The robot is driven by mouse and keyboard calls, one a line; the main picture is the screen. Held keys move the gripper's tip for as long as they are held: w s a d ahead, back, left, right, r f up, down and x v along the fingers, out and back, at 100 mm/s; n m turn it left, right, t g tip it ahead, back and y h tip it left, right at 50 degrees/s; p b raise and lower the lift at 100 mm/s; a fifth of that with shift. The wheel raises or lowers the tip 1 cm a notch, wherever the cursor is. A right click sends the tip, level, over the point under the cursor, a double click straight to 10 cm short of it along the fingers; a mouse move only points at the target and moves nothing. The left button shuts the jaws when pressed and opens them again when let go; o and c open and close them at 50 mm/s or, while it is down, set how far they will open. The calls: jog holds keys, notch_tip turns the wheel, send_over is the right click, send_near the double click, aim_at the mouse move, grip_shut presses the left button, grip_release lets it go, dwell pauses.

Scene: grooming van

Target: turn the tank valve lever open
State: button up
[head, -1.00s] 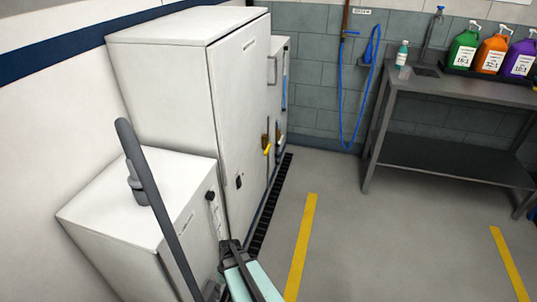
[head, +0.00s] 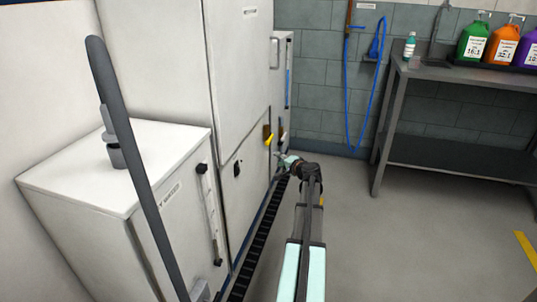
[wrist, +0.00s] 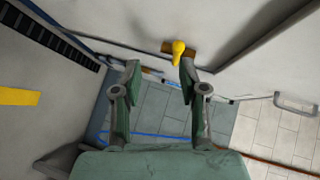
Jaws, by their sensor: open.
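The yellow valve lever (head: 269,140) sits on a brass valve body (head: 266,130) on the front of the tall white cabinet. In the wrist view the lever (wrist: 178,52) lies just beyond my fingertips, nearer the right finger, with the brass body (wrist: 168,46) behind it. My gripper (wrist: 159,67) is open, with nothing between its fingers. In the head view my gripper (head: 279,160) is just below and right of the lever, small and partly hidden by my wrist. I see no clear contact with the lever.
The tall white cabinet (head: 236,70) and a lower white cabinet (head: 90,165) stand at left. A black floor grate (head: 257,247) runs along their base. A blue hose (head: 349,100) hangs on the back wall. A grey metal table (head: 440,80) with bottles stands right. The middle floor is clear.

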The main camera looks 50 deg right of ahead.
jog(key=d+r+m+h+b, duration=0.1)
jog(key=d+r+m, duration=0.15)
jog(key=d, duration=0.25)
jog(key=b, duration=0.4)
send_near(270, 138)
jog(key=shift+n+t, duration=0.35)
jog(key=shift+t, duration=0.05)
jog(key=x, duration=0.3)
jog(key=f+x, duration=0.1)
jog(key=x, duration=0.6)
jog(key=shift+a+f, duration=0.1)
jog(key=shift+f, duration=0.1)
grip_shut()
